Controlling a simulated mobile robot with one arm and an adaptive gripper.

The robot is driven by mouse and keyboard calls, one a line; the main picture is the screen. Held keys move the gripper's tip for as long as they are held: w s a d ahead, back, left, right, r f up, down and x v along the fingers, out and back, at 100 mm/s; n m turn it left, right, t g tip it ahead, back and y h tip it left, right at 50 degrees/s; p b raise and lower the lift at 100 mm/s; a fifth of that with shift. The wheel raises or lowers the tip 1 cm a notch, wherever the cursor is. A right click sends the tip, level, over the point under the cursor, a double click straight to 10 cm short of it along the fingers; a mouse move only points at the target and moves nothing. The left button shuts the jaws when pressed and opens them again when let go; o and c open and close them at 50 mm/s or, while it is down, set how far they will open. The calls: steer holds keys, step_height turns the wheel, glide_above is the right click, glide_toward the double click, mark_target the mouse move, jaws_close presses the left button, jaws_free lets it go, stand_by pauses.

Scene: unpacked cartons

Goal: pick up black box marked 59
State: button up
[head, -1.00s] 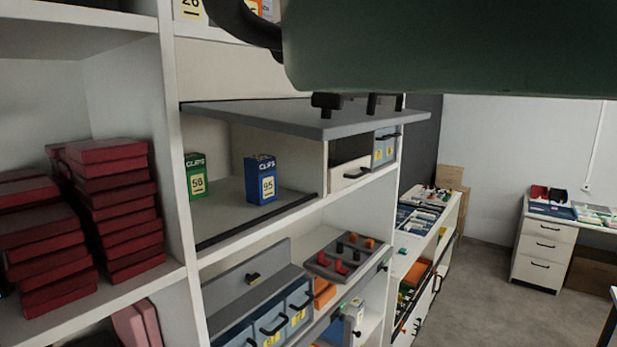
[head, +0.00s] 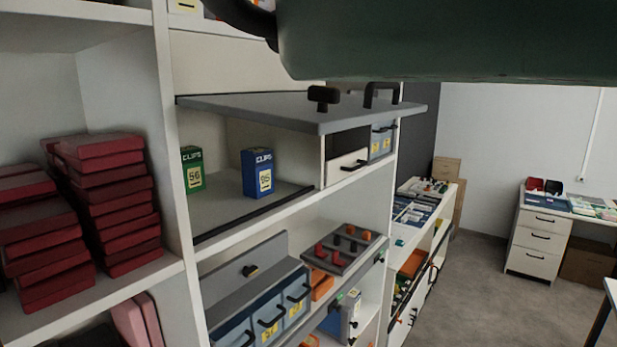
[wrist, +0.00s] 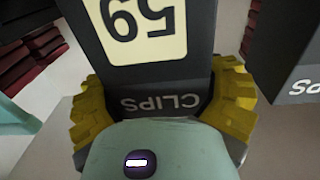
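The black box marked 59 (wrist: 145,88) fills the upper middle of the wrist view, with a pale yellow label and the word CLIPS, both upside down in the picture. My gripper (wrist: 165,108) has a yellow finger on each side of the box, both against its sides, and looks shut on it. The far end of the box is cut off by the frame edge. Neither the box nor the gripper shows in the head view.
Another dark box (wrist: 293,70) stands at the right in the wrist view. In the head view, a grey flap (head: 300,110) juts over a shelf with a green box (head: 193,169) and a blue box (head: 257,173). Red boxes (head: 105,195) are stacked left. Floor (head: 490,300) is clear at right.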

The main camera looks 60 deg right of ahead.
steer(key=shift+c, duration=0.5)
steer(key=shift+r, duration=0.15)
